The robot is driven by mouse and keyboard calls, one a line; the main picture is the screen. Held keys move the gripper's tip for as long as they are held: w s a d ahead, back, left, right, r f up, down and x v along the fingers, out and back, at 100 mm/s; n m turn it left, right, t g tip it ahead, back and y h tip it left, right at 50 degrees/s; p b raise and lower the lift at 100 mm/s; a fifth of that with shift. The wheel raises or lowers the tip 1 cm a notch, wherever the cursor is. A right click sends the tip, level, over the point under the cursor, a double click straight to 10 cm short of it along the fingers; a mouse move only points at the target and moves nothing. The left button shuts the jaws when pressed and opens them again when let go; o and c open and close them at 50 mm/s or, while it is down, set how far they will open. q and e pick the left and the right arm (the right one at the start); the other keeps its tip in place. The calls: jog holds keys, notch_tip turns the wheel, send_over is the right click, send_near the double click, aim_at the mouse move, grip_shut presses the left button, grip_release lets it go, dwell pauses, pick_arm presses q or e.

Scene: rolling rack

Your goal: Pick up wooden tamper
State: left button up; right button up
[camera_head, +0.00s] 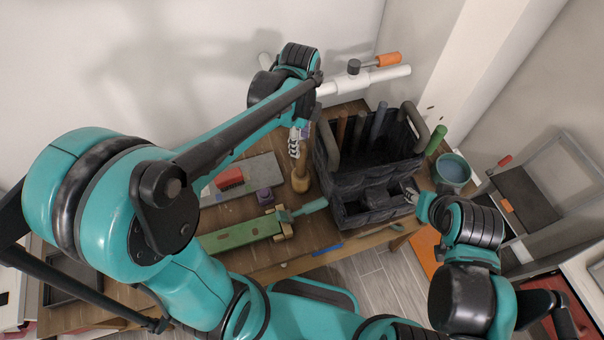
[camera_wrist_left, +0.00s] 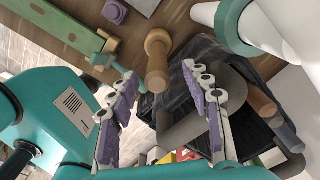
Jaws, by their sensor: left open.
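The wooden tamper (camera_head: 300,180) stands upright on the wooden table, left of the dark tool bag. In the left wrist view the tamper (camera_wrist_left: 157,62) shows its round handle end toward the camera. My left gripper (camera_head: 296,141) is above the tamper, pointing down. In the left wrist view its purple-padded fingers (camera_wrist_left: 160,78) are open, one on each side of the handle, with visible gaps. My right gripper (camera_head: 411,190) is at the right side of the bag; its fingers are too small to tell open or shut.
The dark tool bag (camera_head: 358,212) with upright handles and tools stands close right of the tamper. A green tool (camera_head: 240,234), a teal-handled brush (camera_head: 305,209), a purple block (camera_head: 265,196) and a red block (camera_head: 229,178) lie to the left. A teal cup (camera_head: 452,171) is at far right.

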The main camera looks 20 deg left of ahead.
aim_at(301, 159)
pick_arm(q)
jog(key=shift+s+f, duration=0.3)
jog(key=shift+w+f+b, duration=0.25)
jog(key=shift+f+b, duration=0.15)
jog(key=shift+f, duration=0.05)
notch_tip(301, 159, down, 7)
jog(key=shift+s+d+f+b, duration=0.15)
jog(key=shift+b, duration=0.6)
grip_shut()
